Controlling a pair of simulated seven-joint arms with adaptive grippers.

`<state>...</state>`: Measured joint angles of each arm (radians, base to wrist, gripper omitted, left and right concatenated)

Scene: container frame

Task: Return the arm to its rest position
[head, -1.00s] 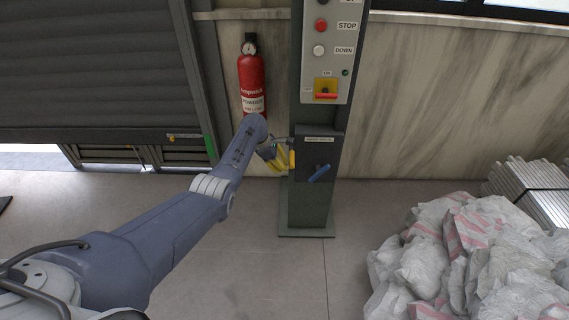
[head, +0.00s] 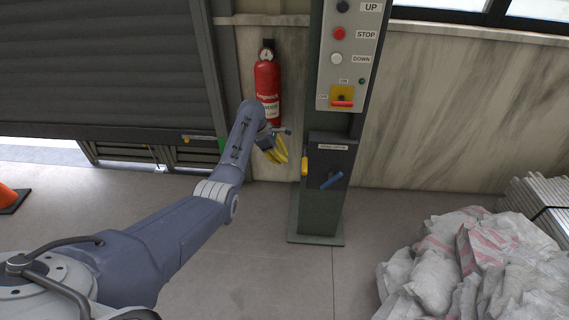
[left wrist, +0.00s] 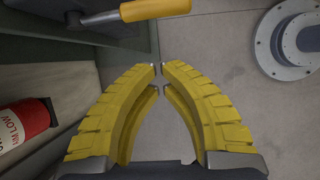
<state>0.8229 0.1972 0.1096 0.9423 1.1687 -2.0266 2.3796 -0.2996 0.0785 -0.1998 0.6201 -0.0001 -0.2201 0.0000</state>
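My left arm (head: 175,235) reaches from the lower left toward the control post (head: 320,215). My left gripper (head: 281,156) has yellow fingers and is just left of the post, below the fire extinguisher. In the left wrist view its curved fingertips (left wrist: 160,71) nearly meet, with nothing between them. A lever with a yellow grip (head: 305,167) is on the post's left side, apart from the fingers. It also shows ahead of the fingertips in the left wrist view (left wrist: 155,10). My right gripper is not in view.
A red fire extinguisher (head: 267,90) hangs on the wall close behind the gripper. A button panel (head: 348,60) and a blue handle (head: 332,180) are on the post. White sacks (head: 455,265) lie at the right. An orange cone (head: 8,197) stands at the far left. The floor between is clear.

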